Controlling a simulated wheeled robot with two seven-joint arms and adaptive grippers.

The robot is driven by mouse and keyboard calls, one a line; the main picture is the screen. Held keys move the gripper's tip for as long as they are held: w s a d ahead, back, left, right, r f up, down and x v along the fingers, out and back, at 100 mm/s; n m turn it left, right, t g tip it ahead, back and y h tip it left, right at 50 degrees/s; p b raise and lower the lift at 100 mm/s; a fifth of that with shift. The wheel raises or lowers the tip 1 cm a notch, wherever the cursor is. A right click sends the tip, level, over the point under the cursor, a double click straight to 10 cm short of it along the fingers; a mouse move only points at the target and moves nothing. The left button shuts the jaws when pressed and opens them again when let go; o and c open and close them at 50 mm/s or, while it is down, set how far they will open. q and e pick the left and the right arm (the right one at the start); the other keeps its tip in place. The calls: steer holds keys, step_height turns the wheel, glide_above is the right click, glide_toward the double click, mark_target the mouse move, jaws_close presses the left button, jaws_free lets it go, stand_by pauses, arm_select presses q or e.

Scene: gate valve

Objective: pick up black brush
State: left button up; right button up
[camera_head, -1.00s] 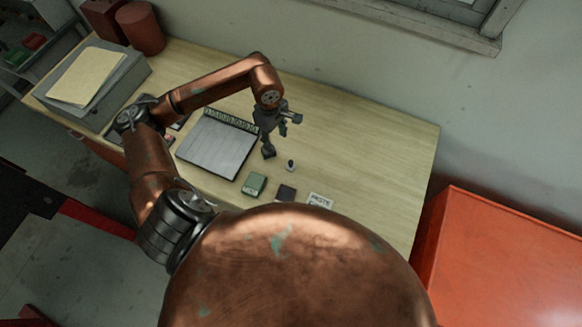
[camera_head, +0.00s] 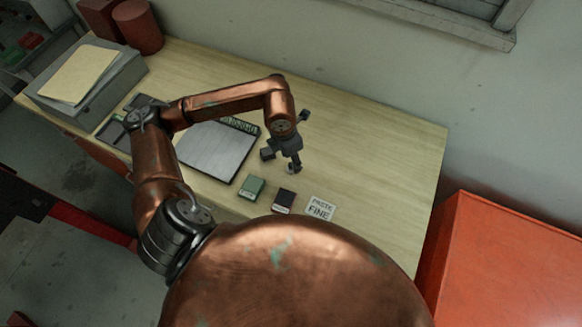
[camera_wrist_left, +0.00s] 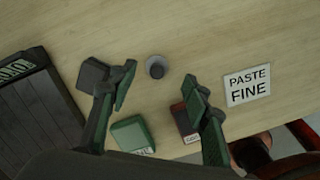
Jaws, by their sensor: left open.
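A small round dark grey object (camera_wrist_left: 156,67) stands on the wooden table in the left wrist view; it may be the black brush seen end-on, but I cannot be sure. In the head view the object (camera_head: 292,169) is mostly covered by my left gripper (camera_head: 283,158). My left gripper is open and empty. In the left wrist view its two green-padded fingers (camera_wrist_left: 160,90) are spread apart, and the object lies just beyond the tips, between their lines. My right gripper is not in view.
A green block (camera_head: 252,188), a dark block (camera_head: 284,200) and a white "PASTE FINE" card (camera_head: 320,208) lie along the table's near edge. A grey ribbed board (camera_head: 212,152) lies to the left. The table's right side is clear. A red cabinet (camera_head: 500,260) stands beyond.

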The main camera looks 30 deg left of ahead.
mark_target(291, 165)
arm_select(q)
steer(key=f, duration=0.2)
steer(key=f+p, duration=0.1)
steer(key=f, duration=0.2)
steer(key=shift+w+a+f, duration=0.1)
steer(key=shift+w, duration=0.1)
jaws_close()
stand_by(0.3)
